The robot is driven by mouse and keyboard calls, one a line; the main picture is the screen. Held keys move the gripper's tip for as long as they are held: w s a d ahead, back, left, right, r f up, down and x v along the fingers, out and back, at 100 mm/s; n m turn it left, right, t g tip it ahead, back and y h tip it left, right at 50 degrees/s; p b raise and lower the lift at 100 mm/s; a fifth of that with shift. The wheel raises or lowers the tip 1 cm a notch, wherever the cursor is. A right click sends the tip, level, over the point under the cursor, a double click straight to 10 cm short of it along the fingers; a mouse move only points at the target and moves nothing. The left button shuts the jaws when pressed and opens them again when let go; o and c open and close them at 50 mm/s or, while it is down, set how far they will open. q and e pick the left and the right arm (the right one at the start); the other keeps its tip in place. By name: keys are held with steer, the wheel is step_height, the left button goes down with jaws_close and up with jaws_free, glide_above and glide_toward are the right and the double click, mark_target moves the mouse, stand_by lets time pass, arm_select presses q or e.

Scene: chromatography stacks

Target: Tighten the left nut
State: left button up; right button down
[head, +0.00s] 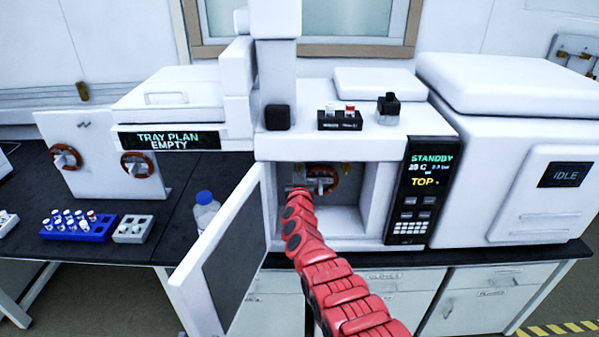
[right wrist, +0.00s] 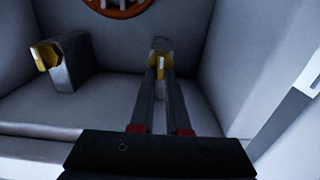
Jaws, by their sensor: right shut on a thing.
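My right arm reaches through the open oven door, and my right gripper (head: 297,186) is at the left side of the oven chamber. In the right wrist view this gripper (right wrist: 160,80) is shut on a brass nut (right wrist: 160,66) below a grey fitting. By its place on the chamber's left side, it is the left nut. The other brass nut (right wrist: 40,57) sits apart in a second grey fitting (right wrist: 70,62). The orange-brown coil (head: 324,178) hangs at the back of the chamber, and its rim (right wrist: 118,10) shows in the wrist view. My left gripper is out of view.
The open oven door (head: 225,255) stands to the left of my arm. A bottle with a blue cap (head: 205,212) stands behind it. A blue vial rack (head: 78,228) and a board with coils (head: 100,150) are on the left bench. The display (head: 430,170) reads STANDBY.

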steer(key=shift+d+f+m+b, duration=0.25)
steer(key=shift+m+b, duration=0.4)
steer(key=shift+m, duration=2.3)
steer(key=shift+d+f+m+b, duration=0.2)
steer(key=shift+m+b, duration=0.45)
steer(key=shift+m, duration=2.35)
steer(key=shift+d+f+m+b, duration=0.2)
steer(key=shift+m+b, duration=0.45)
steer(key=shift+m, duration=2.3)
steer(key=c, duration=0.9)
jaws_free()
